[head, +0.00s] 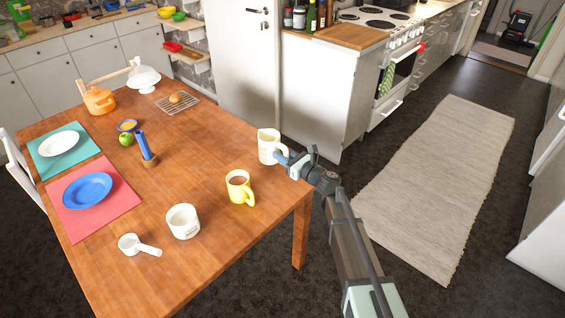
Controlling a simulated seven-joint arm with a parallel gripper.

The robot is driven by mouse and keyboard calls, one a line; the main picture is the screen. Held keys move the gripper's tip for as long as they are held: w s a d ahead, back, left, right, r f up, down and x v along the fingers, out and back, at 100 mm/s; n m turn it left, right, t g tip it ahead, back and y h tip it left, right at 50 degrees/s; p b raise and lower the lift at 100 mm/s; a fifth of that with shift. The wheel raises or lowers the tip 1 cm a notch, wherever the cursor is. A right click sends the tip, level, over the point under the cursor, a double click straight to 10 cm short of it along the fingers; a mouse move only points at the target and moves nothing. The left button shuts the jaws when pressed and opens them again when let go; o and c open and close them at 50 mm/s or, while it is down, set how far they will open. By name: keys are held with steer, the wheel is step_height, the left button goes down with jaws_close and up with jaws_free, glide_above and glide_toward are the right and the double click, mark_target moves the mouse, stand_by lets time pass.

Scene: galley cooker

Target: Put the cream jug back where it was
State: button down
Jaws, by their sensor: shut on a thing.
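The cream jug (267,147) is a cream-white jug at the right edge of the wooden table (205,178), and it looks upright. My gripper (286,160) comes from the lower right and is shut on the cream jug at its handle side. The fingertips partly hide the handle. I cannot tell whether the base of the jug touches the table or is slightly above it.
A white cup (183,222) and a white scoop (131,245) are further front left. A blue cylinder (143,145) stands mid-table. A wire rack (186,106) lies at the back.

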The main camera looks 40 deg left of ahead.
steer(key=shift+f, duration=1.65)
steer(key=shift+f, duration=0.1)
steer(key=c, duration=0.9)
jaws_free()
steer(key=d, duration=1.2)
